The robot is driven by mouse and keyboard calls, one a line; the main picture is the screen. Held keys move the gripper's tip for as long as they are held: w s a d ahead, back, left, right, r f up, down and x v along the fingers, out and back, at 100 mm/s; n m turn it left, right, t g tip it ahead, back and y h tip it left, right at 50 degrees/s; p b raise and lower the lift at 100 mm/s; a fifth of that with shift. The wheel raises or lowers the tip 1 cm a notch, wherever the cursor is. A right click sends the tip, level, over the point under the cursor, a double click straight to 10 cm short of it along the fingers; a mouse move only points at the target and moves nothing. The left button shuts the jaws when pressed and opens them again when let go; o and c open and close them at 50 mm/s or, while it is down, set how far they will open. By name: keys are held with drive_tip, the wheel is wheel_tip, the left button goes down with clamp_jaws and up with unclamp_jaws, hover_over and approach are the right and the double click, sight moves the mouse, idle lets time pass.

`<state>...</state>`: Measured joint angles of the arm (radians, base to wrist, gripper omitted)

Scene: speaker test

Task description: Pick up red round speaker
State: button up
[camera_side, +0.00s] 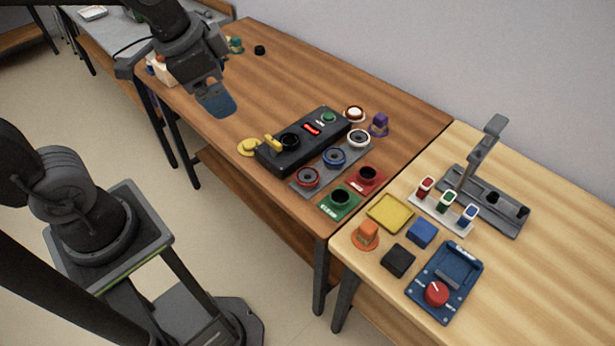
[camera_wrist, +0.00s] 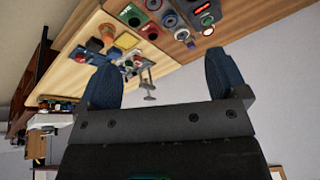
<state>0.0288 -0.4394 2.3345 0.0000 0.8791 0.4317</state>
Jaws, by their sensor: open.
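The red round speaker (camera_side: 308,177) sits in the near-left place of a grey tray (camera_side: 322,171) on the brown table, beside a blue round speaker (camera_side: 335,156) and a white one (camera_side: 358,138). In the wrist view the red speaker (camera_wrist: 153,4) is small at the top edge. My gripper (camera_side: 217,103) hangs high above the table's left side, up and left of the speaker and well apart from it. In the wrist view my gripper (camera_wrist: 160,80) shows two blue fingers spread wide with nothing between them.
A black tester box (camera_side: 303,140) with a yellow lever stands directly behind the tray. A green box (camera_side: 340,202) and a red box (camera_side: 367,179) sit in front and right. A light wood table (camera_side: 540,240) holds switches, blocks and a stand. The brown table's rear is mostly clear.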

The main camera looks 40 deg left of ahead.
drive_tip(key=w+d+f+m+g, duration=0.2)
drive_tip(key=w+f+m, duration=0.3)
drive_tip(key=w+m, duration=0.25)
drive_tip(key=m+g, duration=0.2)
drive_tip(key=m, duration=0.6)
hover_over(307, 174)
wheel_tip(307, 174, down, 11)
drive_tip(key=f, duration=0.8)
drive_tip(key=shift+w+a+f, duration=0.1)
drive_tip(key=shift+w+a, duration=0.05)
drive_tip(key=shift+a, duration=0.05)
drive_tip(key=shift+s+d+f, duration=0.1)
drive_tip(key=shift+f, duration=1.4)
drive_tip(key=shift+s+d+f, duration=0.1)
drive_tip(key=shift+f, duration=1.4)
drive_tip(key=c, duration=0.9)
drive_tip(key=shift+c, duration=0.2)
